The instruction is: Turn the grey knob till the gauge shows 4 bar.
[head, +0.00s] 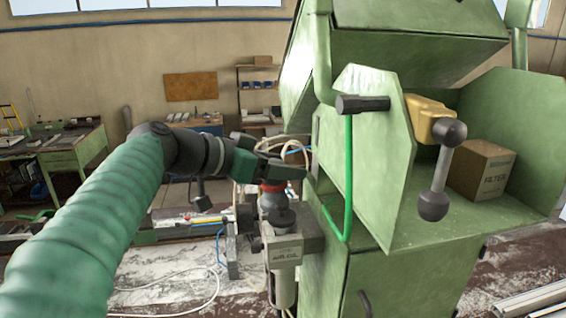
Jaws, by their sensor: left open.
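My left gripper (300,160) reaches in from the left, its dark fingers apart, in front of the green machine's left side. Just below the fingers stands an air unit (285,250) with a grey body, a lettered label and a clear bowl underneath. On its top is a dark grey knob-like part (274,201) with a red ring (272,186) above it, close under the lower finger. I cannot tell whether the finger touches it. No readable gauge face shows. My right gripper is not in view.
The green machine (372,165) fills the right, with a ball-ended lever (440,170) and a cardboard box (481,169) on its shelf. A green hose (348,190) hangs beside the unit. Pale tubes (293,148) loop behind the gripper. A green workbench (75,160) stands far left.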

